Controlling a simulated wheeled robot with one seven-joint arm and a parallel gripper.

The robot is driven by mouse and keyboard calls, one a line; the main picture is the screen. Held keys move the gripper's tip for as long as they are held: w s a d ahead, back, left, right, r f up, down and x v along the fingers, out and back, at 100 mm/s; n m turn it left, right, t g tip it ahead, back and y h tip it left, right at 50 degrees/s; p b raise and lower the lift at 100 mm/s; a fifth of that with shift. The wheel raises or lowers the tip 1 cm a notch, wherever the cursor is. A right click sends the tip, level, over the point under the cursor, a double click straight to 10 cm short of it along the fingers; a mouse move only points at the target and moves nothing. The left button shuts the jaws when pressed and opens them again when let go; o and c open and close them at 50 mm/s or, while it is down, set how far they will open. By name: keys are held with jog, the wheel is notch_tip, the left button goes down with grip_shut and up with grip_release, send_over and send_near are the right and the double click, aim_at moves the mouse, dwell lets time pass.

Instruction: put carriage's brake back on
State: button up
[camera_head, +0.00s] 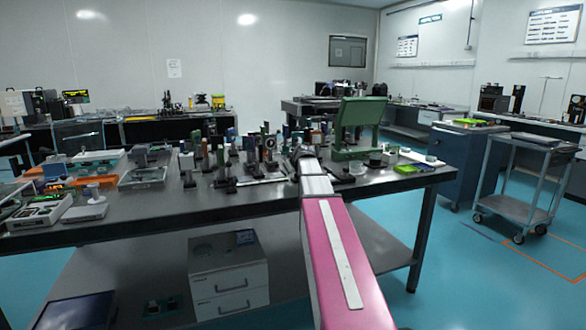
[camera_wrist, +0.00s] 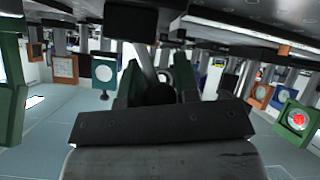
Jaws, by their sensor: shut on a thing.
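My gripper (camera_wrist: 160,88) fills the lower middle of the wrist view, with its two dark fingers pointing away from the camera. It is shut on a small part with a grey bar (camera_wrist: 146,62) that rises between the fingers. I cannot tell for certain that this part is the carriage's brake. In the head view my gripper (camera_head: 300,153) is small and low over the crowded table, among the optical mounts. The carriage cannot be made out clearly, and my arm hides part of the table there.
The dark table (camera_head: 230,204) is crowded with several posts and mounts. A green hinged device (camera_head: 357,113) stands just right of my gripper. Trays and instruments fill the table's left side. A grey trolley (camera_head: 515,210) stands at the right, with open blue floor (camera_head: 450,265) between.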

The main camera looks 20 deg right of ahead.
jog(key=shift+f, duration=0.1)
dwell(0.5)
jog(key=o, duration=0.9)
jog(key=shift+a, duration=0.1)
jog(key=v, duration=1.1)
